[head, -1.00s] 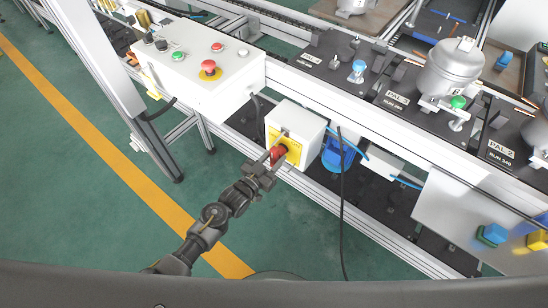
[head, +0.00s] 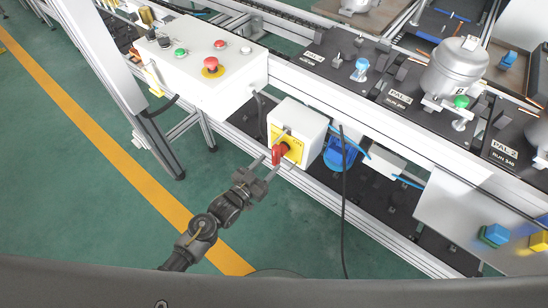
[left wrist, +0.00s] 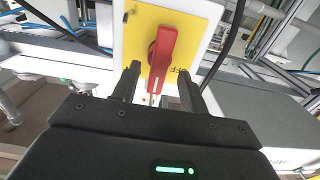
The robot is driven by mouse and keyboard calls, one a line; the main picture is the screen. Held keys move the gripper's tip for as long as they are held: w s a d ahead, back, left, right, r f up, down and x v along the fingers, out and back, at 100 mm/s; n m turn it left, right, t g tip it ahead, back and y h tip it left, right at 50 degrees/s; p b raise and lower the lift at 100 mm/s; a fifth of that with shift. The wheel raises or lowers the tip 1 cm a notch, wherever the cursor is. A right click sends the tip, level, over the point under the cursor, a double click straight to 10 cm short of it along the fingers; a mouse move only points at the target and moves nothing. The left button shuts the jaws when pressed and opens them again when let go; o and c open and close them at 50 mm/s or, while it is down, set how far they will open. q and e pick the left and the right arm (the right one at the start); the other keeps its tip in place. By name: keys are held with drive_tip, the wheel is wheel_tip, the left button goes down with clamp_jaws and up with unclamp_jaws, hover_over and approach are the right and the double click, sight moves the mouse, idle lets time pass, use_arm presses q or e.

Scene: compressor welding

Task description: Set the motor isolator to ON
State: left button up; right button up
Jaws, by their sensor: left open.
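The motor isolator is a white box (head: 297,121) with a yellow plate (head: 294,146) and a red rotary handle (head: 279,154), under the line's front rail. "ON" shows on the plate in the head view. In the left wrist view the red handle (left wrist: 161,55) stands nearly upright in the picture on the yellow plate (left wrist: 190,36), with "OFF" lettering to its right. My left gripper (head: 269,167) is open just in front of the handle. In the left wrist view its fingers (left wrist: 159,76) lie either side of the handle's lower end, with gaps; I see no contact. My right gripper is not in view.
A white control box (head: 205,85) with a red emergency button (head: 211,65) is up and left. A black cable (head: 343,205) hangs right of the isolator, near a blue device (head: 340,153). The rail (head: 330,103) runs above. The green floor in front is clear.

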use_arm(q)
drive_tip(key=v, duration=0.6)
idle(0.6)
drive_tip(key=s+a+f+n+g+y, duration=0.1)
drive_tip(key=s+a+f+g+y, duration=0.2)
drive_tip(key=f, duration=0.6)
drive_tip(key=s+a+f+n+g+y, duration=0.15)
drive_tip(key=s+a+f, duration=0.3)
drive_tip(key=f, duration=0.45)
drive_tip(key=s+a+f+g+y, duration=0.25)
drive_tip(key=a+f, duration=0.25)
drive_tip(key=f, duration=0.4)
drive_tip(key=s+a+f+g+y, duration=0.1)
drive_tip(key=s+a+f+g, duration=0.1)
drive_tip(key=s, duration=0.7)
drive_tip(key=s+a+f+n+g+y, duration=0.1)
drive_tip(key=s+a+f+g, duration=0.1)
drive_tip(key=s+f, duration=0.5)
drive_tip(key=s+a+f+n+g+y, duration=0.1)
drive_tip(key=s+a+f, duration=0.3)
drive_tip(key=s, duration=0.8)
drive_tip(key=shift+s+a+f+g+y, duration=0.35)
drive_tip(key=shift+g+y, duration=0.05)
drive_tip(key=shift+g, duration=0.4)
